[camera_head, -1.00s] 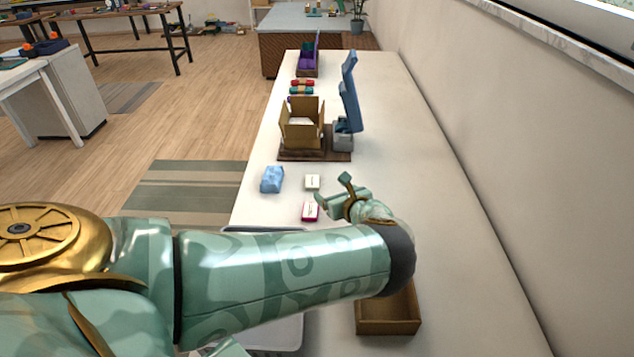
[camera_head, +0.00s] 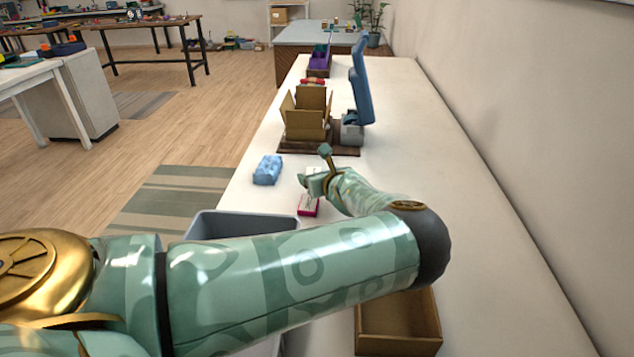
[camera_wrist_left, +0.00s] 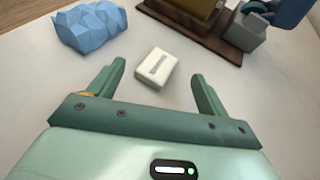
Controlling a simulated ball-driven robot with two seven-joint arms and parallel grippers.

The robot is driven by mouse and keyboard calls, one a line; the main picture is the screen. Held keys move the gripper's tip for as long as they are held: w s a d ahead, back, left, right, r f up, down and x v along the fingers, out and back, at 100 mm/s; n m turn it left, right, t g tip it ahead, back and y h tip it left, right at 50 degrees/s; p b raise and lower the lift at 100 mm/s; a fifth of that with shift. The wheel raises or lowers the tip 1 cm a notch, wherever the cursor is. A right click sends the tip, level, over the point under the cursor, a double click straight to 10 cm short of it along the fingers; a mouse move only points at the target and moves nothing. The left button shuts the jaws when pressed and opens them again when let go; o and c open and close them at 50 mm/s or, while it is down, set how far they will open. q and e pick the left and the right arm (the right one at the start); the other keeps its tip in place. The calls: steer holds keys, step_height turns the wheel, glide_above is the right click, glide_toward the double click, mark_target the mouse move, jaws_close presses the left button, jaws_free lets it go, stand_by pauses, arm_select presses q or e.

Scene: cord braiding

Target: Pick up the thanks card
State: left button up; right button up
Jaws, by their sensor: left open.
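My left gripper (camera_head: 313,167) hangs open over the white table, its two fingers apart. In the left wrist view a small white card-like block (camera_wrist_left: 155,68) with a grey mark on top lies on the table between and just beyond the open fingertips (camera_wrist_left: 158,72), with nothing gripped. A second small block with a white top and magenta sides (camera_head: 308,206) lies nearer, just below the gripper. The lettering is too small to read, so I cannot tell which is the thanks card. My right gripper is not in view.
A crumpled blue lump (camera_head: 267,170) lies left of the gripper. Beyond stand an open cardboard box (camera_head: 307,113) and a blue-grey upright device (camera_head: 360,90) on a brown board. A grey bin (camera_head: 240,222) and a wooden tray (camera_head: 400,325) are nearer. The table's right side is clear.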

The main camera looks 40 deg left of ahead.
arm_select(q)
steer(key=a+f, duration=0.1)
steer(key=w+a+f+b, duration=0.1)
steer(key=shift+a+f, duration=0.15)
steer(key=shift+a, duration=0.15)
steer(key=shift+w+a, duration=0.15)
steer(key=shift+a, duration=0.05)
steer(key=shift+r, duration=0.25)
steer(key=c, duration=1.3)
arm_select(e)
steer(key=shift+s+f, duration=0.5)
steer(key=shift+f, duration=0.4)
